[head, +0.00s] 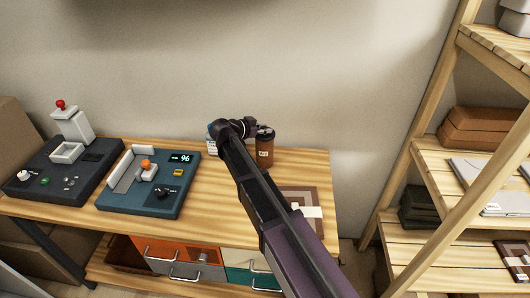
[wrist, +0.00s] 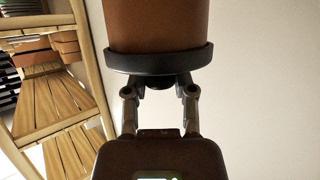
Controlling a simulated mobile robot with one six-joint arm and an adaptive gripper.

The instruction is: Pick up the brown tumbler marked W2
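In the head view a brown tumbler (head: 265,150) with a dark lid and a pale label stands upright on the wooden table, just right of my arm's end. The label is too small to read. In the wrist view a brown tumbler (wrist: 155,25) with a dark rim fills the top middle, close to the camera. My gripper's (wrist: 160,88) two finger links reach up to that dark rim. The fingertips are hidden behind the tumbler, so I cannot tell whether they touch it.
A white item (head: 211,143) stands left of my wrist, partly hidden. A teal device (head: 140,195) and a dark press (head: 55,170) sit on the left of the table. A brown-framed mat (head: 312,197) lies at the right front. A wooden shelf (head: 450,165) stands at the right.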

